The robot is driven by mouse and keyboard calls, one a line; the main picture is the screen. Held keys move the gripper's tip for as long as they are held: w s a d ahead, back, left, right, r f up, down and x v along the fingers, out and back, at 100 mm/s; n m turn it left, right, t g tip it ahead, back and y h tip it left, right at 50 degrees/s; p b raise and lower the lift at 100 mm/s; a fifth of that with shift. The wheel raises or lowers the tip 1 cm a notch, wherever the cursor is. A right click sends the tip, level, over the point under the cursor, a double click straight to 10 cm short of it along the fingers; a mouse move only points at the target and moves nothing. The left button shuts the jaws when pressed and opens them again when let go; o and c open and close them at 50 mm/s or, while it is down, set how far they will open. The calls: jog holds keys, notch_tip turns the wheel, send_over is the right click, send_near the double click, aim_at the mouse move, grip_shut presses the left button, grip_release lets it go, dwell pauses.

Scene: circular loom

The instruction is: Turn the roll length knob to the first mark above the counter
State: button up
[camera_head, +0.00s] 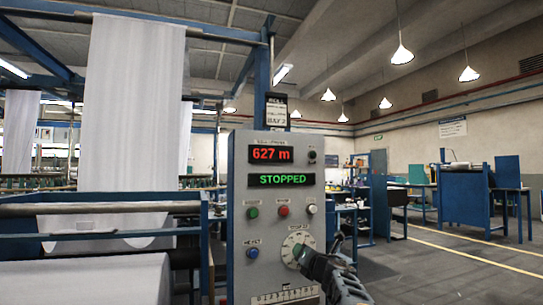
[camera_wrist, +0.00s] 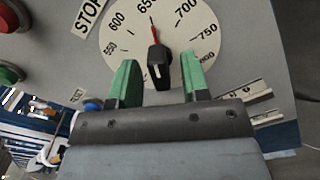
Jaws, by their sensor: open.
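The roll length knob (camera_wrist: 158,62) is black with a red pointer, on a round white dial (camera_wrist: 112,48) with printed numbers from 550 up past 750. The pointer is close to the 650 label, which is cut by the top edge; I cannot tell the exact alignment. My gripper (camera_wrist: 158,78) is open, with one green finger on each side of the knob and gaps visible. In the head view, my gripper (camera_head: 301,253) covers part of the dial (camera_head: 293,238). The counter (camera_head: 272,154) reads 627 m in red.
The grey control panel (camera_head: 240,215) has a green STOPPED display (camera_head: 277,180). A green button (camera_head: 253,213), a red button (camera_head: 284,210) and a blue button (camera_head: 253,252) sit near the dial. White fabric (camera_head: 130,110) hangs to the left. Open floor (camera_head: 440,270) lies to the right.

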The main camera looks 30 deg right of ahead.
jog(key=s+a+b, duration=0.1)
jog(key=s, duration=0.6)
jog(key=shift+b, duration=0.35)
